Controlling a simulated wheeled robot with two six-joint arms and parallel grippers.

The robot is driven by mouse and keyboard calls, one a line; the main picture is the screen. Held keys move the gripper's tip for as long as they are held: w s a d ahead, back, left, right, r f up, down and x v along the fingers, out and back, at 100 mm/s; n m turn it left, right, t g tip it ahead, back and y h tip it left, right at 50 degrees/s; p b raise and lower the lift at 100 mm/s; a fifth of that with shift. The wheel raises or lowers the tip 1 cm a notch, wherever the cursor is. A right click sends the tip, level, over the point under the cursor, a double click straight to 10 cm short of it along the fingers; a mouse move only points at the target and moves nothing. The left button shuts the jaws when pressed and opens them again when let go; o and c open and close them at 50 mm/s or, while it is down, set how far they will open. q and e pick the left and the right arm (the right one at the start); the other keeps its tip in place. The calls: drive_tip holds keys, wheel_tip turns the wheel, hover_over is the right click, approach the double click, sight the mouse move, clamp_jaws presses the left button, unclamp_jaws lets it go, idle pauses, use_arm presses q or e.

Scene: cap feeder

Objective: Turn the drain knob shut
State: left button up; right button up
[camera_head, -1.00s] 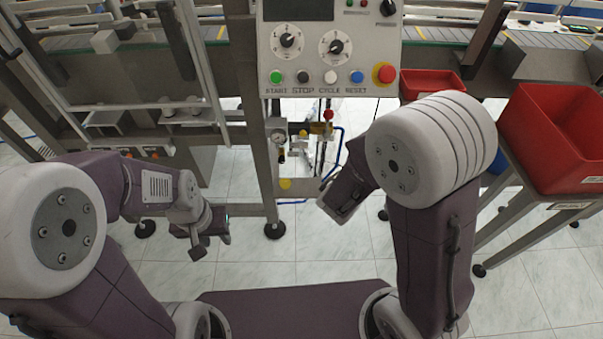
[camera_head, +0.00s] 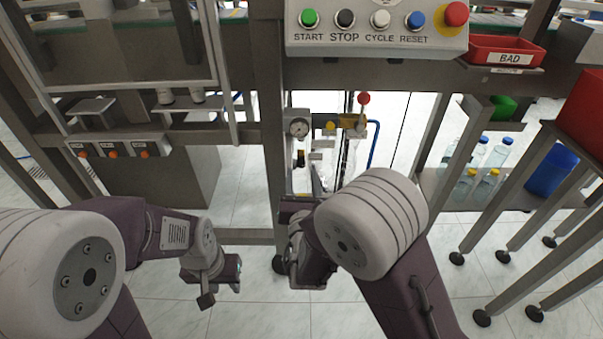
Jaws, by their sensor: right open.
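The air unit stands under the control box, with a round gauge (camera_head: 299,127), a small yellow part (camera_head: 331,126), a brass valve (camera_head: 352,122) and a red ball-ended lever (camera_head: 364,98). A small dark part with a yellow band (camera_head: 300,158) sits below the gauge. I cannot tell which part is the drain knob; the lower end of the unit is partly behind my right gripper. My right gripper (camera_head: 296,212) is open, in front of and below the unit, with its fingertips hard to make out. My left gripper (camera_head: 222,288) hangs low at the left, away from the unit; its jaw opening is unclear.
The control box (camera_head: 376,42) with several buttons overhangs the unit. Steel frame posts (camera_head: 268,110) stand left of it. At right are a red BAD bin (camera_head: 505,52), bottles (camera_head: 490,165) and a blue container (camera_head: 551,170). The tiled floor below is open.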

sight(301, 165)
drive_tip(key=w, duration=0.3)
drive_tip(key=shift+w+b, duration=0.3)
clamp_jaws()
